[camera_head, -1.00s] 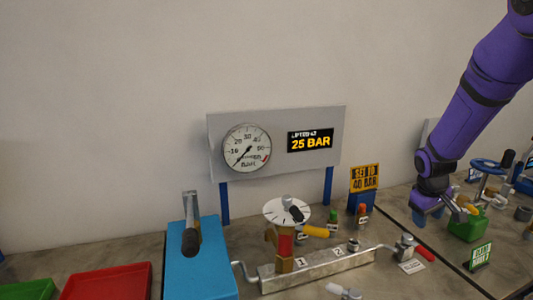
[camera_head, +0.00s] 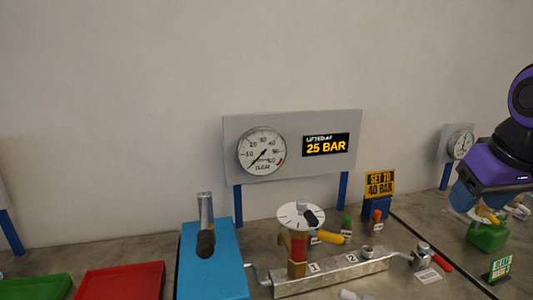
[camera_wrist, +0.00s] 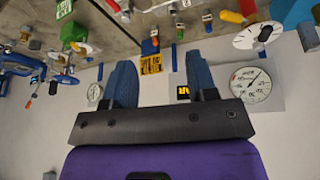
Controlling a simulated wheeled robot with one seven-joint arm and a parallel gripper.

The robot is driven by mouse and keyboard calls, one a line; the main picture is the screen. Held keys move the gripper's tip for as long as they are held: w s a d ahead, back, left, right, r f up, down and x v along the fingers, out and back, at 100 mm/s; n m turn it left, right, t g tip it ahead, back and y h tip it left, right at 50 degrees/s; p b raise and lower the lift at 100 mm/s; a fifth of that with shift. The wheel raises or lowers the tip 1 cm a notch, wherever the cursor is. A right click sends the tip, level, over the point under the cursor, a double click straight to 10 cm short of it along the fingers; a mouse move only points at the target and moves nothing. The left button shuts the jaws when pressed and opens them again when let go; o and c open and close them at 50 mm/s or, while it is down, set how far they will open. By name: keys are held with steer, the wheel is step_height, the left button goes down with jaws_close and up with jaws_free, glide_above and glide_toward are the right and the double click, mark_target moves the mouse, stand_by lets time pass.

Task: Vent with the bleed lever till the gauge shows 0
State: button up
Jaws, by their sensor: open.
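The round white gauge (camera_head: 262,151) is on a grey panel. Its needle points to the lower left, near the low end of the scale; the exact value is too small to read. It also shows upside down in the wrist view (camera_wrist: 250,84). A red-handled lever (camera_head: 441,262) sits on a small valve at the right end of the metal manifold (camera_head: 335,271); its label is unreadable, so I cannot confirm it is the bleed lever. My gripper (camera_wrist: 160,60) is open and empty, its two blue fingers apart. In the head view it is at the right, clear of the lever.
The display (camera_head: 326,145) reads 25 BAR. A "SET TO 40 BAR" sign (camera_head: 380,184) stands behind the manifold. A dial wheel (camera_head: 301,216) with a yellow handle rises above it. A blue block (camera_head: 213,265) with a black-ended lever stands left. A green box (camera_head: 487,237) is at right.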

steer(key=s+a+r, duration=0.1)
steer(key=s+a, duration=0.1)
steer(key=s, duration=0.4)
steer(key=shift+s+a+t+y, duration=0.25)
steer(key=shift+a+t+y, duration=0.05)
stand_by(5.0)
